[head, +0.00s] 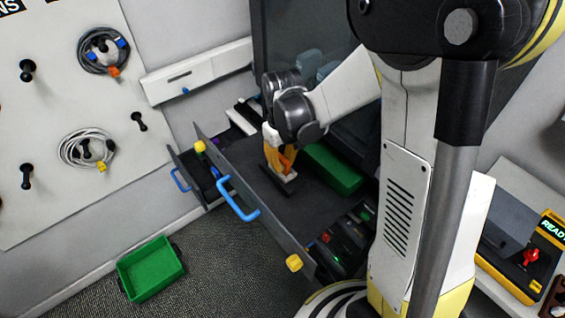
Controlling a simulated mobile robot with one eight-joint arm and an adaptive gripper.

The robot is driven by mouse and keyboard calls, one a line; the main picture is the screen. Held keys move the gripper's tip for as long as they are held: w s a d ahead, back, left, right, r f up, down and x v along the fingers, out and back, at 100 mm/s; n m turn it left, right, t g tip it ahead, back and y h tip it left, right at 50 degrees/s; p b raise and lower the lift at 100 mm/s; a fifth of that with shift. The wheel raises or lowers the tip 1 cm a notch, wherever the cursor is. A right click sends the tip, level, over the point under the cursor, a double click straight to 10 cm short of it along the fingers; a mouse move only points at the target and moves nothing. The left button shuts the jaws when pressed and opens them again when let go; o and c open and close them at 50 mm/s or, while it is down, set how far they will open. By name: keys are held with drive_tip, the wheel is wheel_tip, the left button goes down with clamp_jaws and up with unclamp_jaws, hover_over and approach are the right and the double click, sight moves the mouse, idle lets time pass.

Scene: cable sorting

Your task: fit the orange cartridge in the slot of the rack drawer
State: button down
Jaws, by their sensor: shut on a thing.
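The rack drawer (238,160) is pulled open, with a blue handle on its front and a dark floor. My gripper (282,166) points down into the drawer and is shut on the orange cartridge (287,162), which is partly hidden by the fingers. A dark, narrow raised piece (272,181) lies on the drawer floor just below and beside the fingertips; it may be the slot, but its opening is hidden. I cannot tell whether the cartridge touches it.
A green block or bin (333,168) lies in the drawer to the right of my gripper. Modules with small lights (343,240) fill its near right part. A second drawer (187,178) is open at left. A green bin (150,268) sits on the floor. Cables hang on a wall panel (62,201).

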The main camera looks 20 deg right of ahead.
idle(0.4)
drive_tip(key=c, duration=0.9)
unclamp_jaws()
drive_tip(key=shift+f, duration=0.1)
drive_tip(key=shift+o, duration=0.2)
drive_tip(key=shift+r+p, duration=2.3)
drive_tip(key=shift+r, duration=1.25)
drive_tip(key=s+b, duration=0.1)
drive_tip(key=b, duration=0.2)
drive_tip(key=shift+f+t, duration=0.25)
drive_tip(key=shift+t, duration=0.05)
drive_tip(key=s+t+b, duration=0.1)
drive_tip(key=s+b, duration=0.1)
drive_tip(key=b, duration=0.1)
drive_tip(key=s+f+m+t+b, duration=0.1)
drive_tip(key=s+b, duration=0.1)
drive_tip(key=b, duration=0.2)
drive_tip(key=s+f+m+t+b, duration=0.1)
drive_tip(key=s+b, duration=0.1)
drive_tip(key=b, duration=0.1)
drive_tip(key=s+f+t+b, duration=0.1)
drive_tip(key=s+f+b, duration=0.1)
drive_tip(key=b, duration=0.2)
drive_tip(key=s+f+m+t+b, duration=0.1)
drive_tip(key=s+f+t+b, duration=0.1)
drive_tip(key=b, duration=0.3)
drive_tip(key=shift+s+f+m, duration=0.3)
drive_tip(key=shift+s+f, duration=0.45)
drive_tip(key=shift+s, duration=0.1)
